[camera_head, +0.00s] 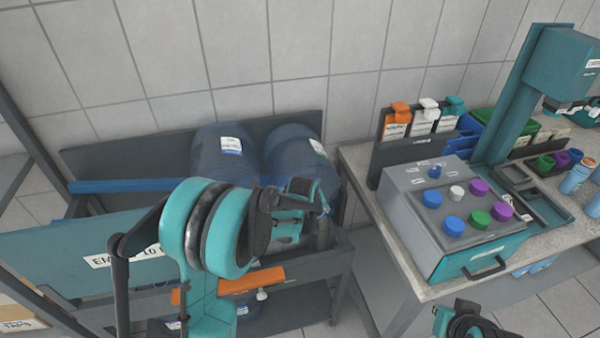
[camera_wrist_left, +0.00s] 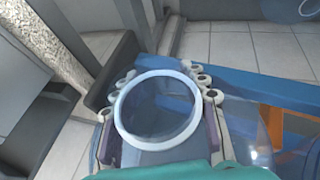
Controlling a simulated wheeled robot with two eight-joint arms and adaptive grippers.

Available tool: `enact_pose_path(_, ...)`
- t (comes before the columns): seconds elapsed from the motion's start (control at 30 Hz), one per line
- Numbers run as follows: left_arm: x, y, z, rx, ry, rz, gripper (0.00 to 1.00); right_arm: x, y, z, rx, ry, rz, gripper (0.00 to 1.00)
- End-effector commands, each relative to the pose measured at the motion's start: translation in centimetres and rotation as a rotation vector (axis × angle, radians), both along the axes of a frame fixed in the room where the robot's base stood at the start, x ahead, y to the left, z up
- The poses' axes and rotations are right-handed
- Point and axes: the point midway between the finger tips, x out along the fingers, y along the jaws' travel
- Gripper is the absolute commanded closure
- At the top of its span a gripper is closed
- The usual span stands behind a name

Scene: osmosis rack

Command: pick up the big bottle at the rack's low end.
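Two big translucent blue bottles lie side by side on the rack's top. The right bottle (camera_head: 300,155) is next to the left bottle (camera_head: 222,150); both carry white labels, and my left arm hides their near ends. My left gripper (camera_head: 312,195) is at the near end of the right bottle. In the left wrist view, my left gripper's fingers (camera_wrist_left: 158,78) stand on either side of a pale round bottle rim (camera_wrist_left: 124,91). Whether they press on it is unclear. My right gripper (camera_head: 467,320) is partly visible at the bottom edge, away from the rack.
The dark rack (camera_head: 325,262) has a blue rail (camera_head: 130,186) and an orange part (camera_head: 252,281). A worktable (camera_head: 393,262) on the right bears a grey box with coloured knobs (camera_head: 440,185), a teal stand (camera_head: 515,100) and small bottles. A tiled wall is behind.

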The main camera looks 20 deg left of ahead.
Motion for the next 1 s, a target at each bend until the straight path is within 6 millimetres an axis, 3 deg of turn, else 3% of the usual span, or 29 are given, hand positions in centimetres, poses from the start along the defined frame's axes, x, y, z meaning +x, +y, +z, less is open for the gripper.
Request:
enact_pose_path(0.03,0.0,0.0,0.0,0.001,-0.001,0.0,0.94,0.0,0.0,0.0,0.0,0.0,0.0,1.0)
enact_pose_path(0.07,0.0,0.0,0.0,0.001,-0.001,0.0,1.0,0.0,0.0,0.0,0.0,0.0,0.0,1.0)
enact_pose_path(0.37,0.0,0.0,0.3,0.002,-0.002,0.0,1.0,0.0,0.0,0.1,0.0,0.0,0.0,1.0)
enact_pose_path(0.53,0.0,0.0,1.6,0.001,-0.002,-0.001,1.0,0.0,0.0,0.7,0.0,0.0,0.0,1.0)
enact_pose_path(0.67,0.0,0.0,3.7,0.001,-0.002,-0.001,1.0,0.0,0.0,1.5,0.0,0.0,0.0,1.0)
enact_pose_path(1.0,0.0,0.0,12.1,0.001,-0.002,-0.001,1.0,0.0,0.0,4.5,0.0,0.0,0.0,1.0)
